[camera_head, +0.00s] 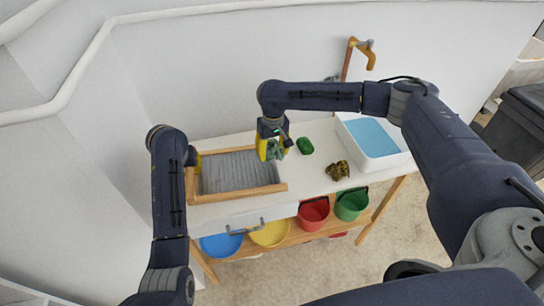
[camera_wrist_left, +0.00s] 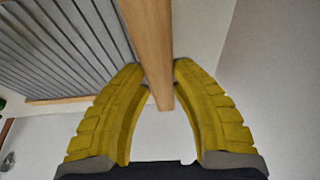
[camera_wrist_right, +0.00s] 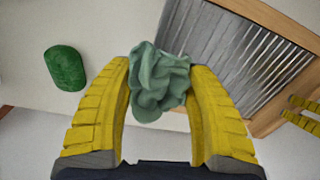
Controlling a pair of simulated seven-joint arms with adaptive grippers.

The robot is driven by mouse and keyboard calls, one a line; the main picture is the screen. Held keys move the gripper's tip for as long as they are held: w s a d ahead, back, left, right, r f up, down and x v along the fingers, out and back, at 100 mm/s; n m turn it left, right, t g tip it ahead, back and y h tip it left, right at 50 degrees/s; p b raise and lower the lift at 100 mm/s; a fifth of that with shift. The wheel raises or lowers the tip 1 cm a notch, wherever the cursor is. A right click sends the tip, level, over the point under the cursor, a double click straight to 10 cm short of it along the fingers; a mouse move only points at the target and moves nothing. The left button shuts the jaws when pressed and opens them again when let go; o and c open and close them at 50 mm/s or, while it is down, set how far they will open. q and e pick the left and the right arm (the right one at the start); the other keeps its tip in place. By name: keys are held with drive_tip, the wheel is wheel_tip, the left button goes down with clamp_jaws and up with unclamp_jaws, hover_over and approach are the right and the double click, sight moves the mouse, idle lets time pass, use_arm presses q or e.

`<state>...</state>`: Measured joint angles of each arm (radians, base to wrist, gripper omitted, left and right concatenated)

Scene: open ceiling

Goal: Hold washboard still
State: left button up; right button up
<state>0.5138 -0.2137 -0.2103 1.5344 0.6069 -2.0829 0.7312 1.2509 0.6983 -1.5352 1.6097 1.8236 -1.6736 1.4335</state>
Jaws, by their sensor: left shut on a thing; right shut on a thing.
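The washboard (camera_head: 276,189) lies on the white table, with a wooden frame and a grey ridged face. My left gripper (camera_head: 193,163) is at its left side, and the left wrist view shows the yellow fingers (camera_wrist_left: 160,75) shut on the wooden frame rail (camera_wrist_left: 150,45). My right gripper (camera_head: 273,150) is beyond the washboard's right edge, above the table. In the right wrist view its fingers (camera_wrist_right: 160,80) are shut on a crumpled green cloth (camera_wrist_right: 158,85). The ridged face also shows there (camera_wrist_right: 235,60).
A green block (camera_head: 305,146) and a brown crumpled thing (camera_head: 338,170) lie right of my right gripper. Coloured buckets (camera_head: 313,213) sit on the lower shelf.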

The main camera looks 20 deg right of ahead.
drive_tip(key=shift+r, duration=1.4)
use_arm(q)
drive_tip(key=o, duration=1)
drive_tip(key=shift+r, duration=0.1)
